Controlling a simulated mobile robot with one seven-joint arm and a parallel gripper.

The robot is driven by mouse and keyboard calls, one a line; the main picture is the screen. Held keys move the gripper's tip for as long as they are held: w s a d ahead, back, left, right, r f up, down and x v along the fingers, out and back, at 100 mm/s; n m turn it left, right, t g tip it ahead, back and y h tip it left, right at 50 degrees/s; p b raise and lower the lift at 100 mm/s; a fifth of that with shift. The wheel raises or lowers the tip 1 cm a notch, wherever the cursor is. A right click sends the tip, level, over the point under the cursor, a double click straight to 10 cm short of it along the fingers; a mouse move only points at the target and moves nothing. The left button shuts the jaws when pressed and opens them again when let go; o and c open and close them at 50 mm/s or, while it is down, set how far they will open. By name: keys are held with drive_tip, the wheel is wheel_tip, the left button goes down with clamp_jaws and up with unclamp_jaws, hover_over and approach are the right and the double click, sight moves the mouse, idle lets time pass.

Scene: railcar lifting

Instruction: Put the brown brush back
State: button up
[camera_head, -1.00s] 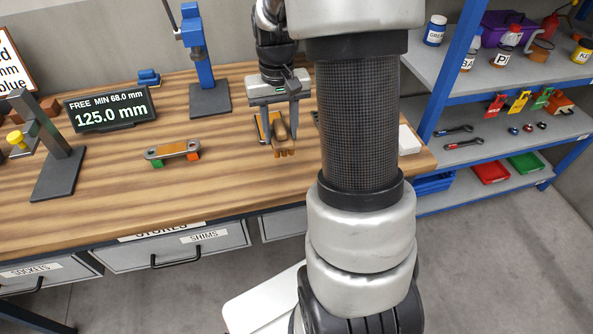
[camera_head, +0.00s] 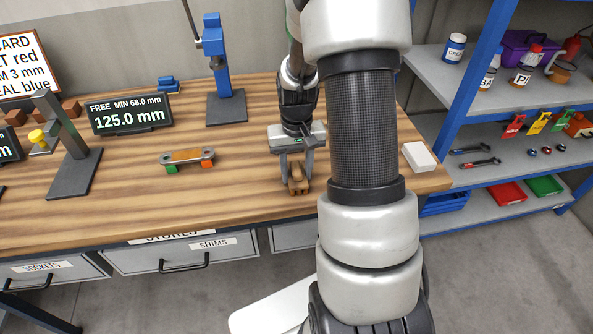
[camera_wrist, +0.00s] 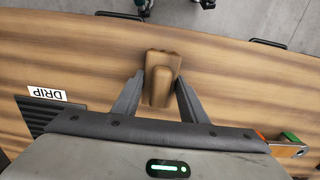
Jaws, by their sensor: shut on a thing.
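The brown brush (camera_head: 298,180) is a small wooden block with a raised grip, near the front middle of the wooden workbench (camera_head: 235,170). My gripper (camera_head: 297,170) points down over it, with a finger on each side. In the wrist view the brush (camera_wrist: 160,82) lies between the two fingertips, and my gripper (camera_wrist: 160,92) is shut on it. I cannot tell whether its underside touches the bench. Part of the brush is hidden by the fingers.
A dark slotted plate with a DRIP label (camera_wrist: 48,95) lies beside the gripper. A blue stand (camera_head: 222,80) is behind, and a white block (camera_head: 419,157) is at the right edge. Shelves (camera_head: 510,120) stand right.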

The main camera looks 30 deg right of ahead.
drive_tip(key=shift+f, duration=0.15)
drive_tip(key=o, duration=0.9)
